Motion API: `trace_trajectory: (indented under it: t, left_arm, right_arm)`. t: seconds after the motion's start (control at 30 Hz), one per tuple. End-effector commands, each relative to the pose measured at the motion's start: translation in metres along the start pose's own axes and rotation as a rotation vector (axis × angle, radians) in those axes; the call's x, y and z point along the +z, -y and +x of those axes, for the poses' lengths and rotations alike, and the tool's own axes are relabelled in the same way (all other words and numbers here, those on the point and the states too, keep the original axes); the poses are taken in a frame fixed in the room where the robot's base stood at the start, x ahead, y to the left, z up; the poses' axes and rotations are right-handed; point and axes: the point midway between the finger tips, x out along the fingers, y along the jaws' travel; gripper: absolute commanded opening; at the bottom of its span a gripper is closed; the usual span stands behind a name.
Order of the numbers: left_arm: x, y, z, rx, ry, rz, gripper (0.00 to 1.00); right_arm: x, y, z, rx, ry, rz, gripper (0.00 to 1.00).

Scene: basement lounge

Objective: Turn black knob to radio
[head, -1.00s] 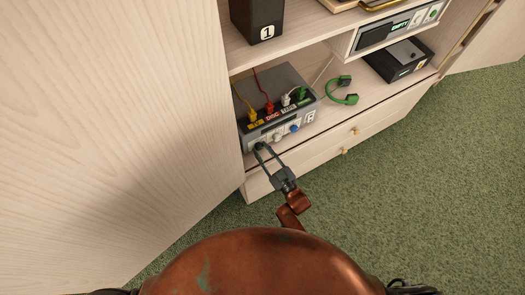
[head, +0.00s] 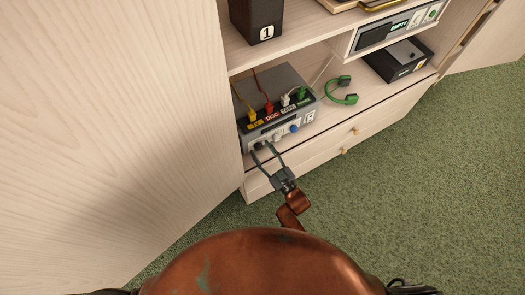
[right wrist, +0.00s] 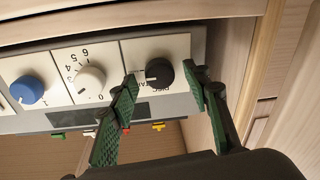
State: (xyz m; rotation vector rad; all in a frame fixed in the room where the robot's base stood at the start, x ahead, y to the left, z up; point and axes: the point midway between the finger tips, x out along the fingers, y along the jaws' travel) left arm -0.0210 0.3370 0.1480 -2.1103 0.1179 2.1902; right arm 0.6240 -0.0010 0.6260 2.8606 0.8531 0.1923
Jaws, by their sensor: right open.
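The grey audio box (head: 285,82) stands on the cabinet's lower shelf, with colored plugs on top and knobs along its front. The black knob (right wrist: 160,70) is on a white panel in the right wrist view, with small print beside it that I cannot fully read. In the head view the knob is small beside my fingers. My right gripper (head: 262,149) is open at the box's front left. In the right wrist view its green-padded fingers (right wrist: 159,78) are on either side of the black knob, with gaps visible. My left gripper is out of view.
A white numbered knob (right wrist: 90,79) and a blue knob (right wrist: 27,90) sit beside the black one. Green headphones (head: 343,92) and a black box (head: 398,62) are to the right on the shelf. A large pale cabinet door (head: 120,120) stands at the left.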

Motion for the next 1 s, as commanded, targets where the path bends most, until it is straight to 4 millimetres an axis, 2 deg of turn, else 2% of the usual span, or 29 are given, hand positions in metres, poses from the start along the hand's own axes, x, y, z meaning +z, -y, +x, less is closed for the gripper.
trace_trajectory:
  t: [0.13,0.23,0.5,0.7,0.83,1.0]
  left_arm:
    - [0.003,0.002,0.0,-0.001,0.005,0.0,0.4]
    - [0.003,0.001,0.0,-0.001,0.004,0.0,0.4]
    - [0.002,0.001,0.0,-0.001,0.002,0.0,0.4]
    - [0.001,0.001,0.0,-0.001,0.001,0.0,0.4]
    - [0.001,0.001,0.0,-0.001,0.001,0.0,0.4]
    - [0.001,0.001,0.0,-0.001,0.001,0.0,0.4]
  right_arm:
    - [0.001,0.0,-0.006,0.0,0.001,0.0,0.44]
    - [0.001,0.0,-0.019,0.0,0.002,-0.001,0.44]
    - [0.002,0.0,-0.076,0.0,0.003,0.0,0.44]
    - [0.001,0.0,-0.107,0.001,0.002,0.0,0.44]
    - [0.0,0.0,-0.117,0.001,0.0,0.0,0.44]
    - [0.0,0.0,-0.12,0.0,-0.001,0.0,0.44]
